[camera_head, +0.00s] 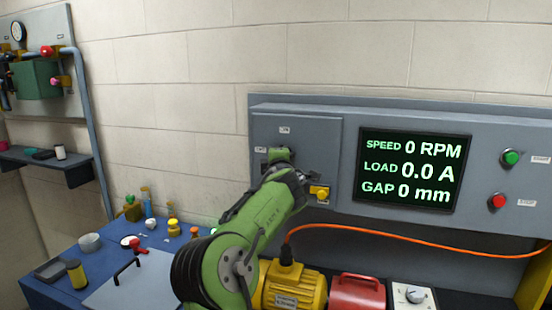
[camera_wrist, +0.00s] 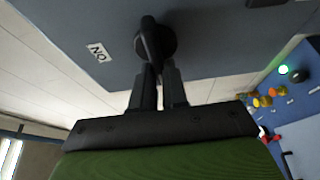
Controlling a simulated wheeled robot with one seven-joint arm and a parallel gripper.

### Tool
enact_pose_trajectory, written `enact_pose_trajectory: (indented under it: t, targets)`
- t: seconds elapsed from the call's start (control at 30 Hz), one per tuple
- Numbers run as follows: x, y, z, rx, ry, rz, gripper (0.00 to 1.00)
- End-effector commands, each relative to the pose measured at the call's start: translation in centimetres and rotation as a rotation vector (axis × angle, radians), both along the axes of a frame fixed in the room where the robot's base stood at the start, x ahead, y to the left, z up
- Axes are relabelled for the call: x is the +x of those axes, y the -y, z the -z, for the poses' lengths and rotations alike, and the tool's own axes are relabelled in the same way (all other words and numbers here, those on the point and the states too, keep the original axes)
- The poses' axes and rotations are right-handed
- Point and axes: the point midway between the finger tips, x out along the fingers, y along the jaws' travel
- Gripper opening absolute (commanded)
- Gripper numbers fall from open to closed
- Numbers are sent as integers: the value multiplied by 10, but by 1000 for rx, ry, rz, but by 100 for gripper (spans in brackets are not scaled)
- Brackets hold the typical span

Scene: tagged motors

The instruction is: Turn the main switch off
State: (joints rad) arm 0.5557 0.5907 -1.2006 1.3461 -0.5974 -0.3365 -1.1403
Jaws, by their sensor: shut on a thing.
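The main switch is a black rotary knob (camera_wrist: 153,42) on the grey panel (camera_wrist: 215,30) in the wrist view. Its handle extends down the picture toward my gripper (camera_wrist: 159,78). My gripper is shut on the end of the handle, one finger on each side. A white ON label (camera_wrist: 97,52) is left of the knob and appears rotated. In the head view my gripper (camera_head: 305,178) reaches the left section of the panel (camera_head: 330,125), and my arm hides most of the switch. Small white labels (camera_head: 285,129) show above it.
A yellow part (camera_head: 319,192) is on the panel close beside my gripper. A screen (camera_head: 415,172) reads 0 RPM, 0.0 A and 0 mm. Green (camera_head: 511,157) and red (camera_head: 498,201) buttons are at right. An orange cable (camera_head: 400,236) and yellow motor (camera_head: 293,288) lie below.

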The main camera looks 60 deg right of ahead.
Motion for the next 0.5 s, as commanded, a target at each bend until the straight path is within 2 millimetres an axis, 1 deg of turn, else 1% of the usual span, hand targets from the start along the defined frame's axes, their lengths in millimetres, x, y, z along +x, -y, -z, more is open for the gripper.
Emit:
enact_pose_trajectory:
  t: [0.4, 0.43, 0.5]
  targets:
    - [0, 0, 1, 0, -12, 0, 0]
    - [0, 0, 1, 0, -12, 0, 15]
    - [0, 0, 1, 0, -11, 0, 26]
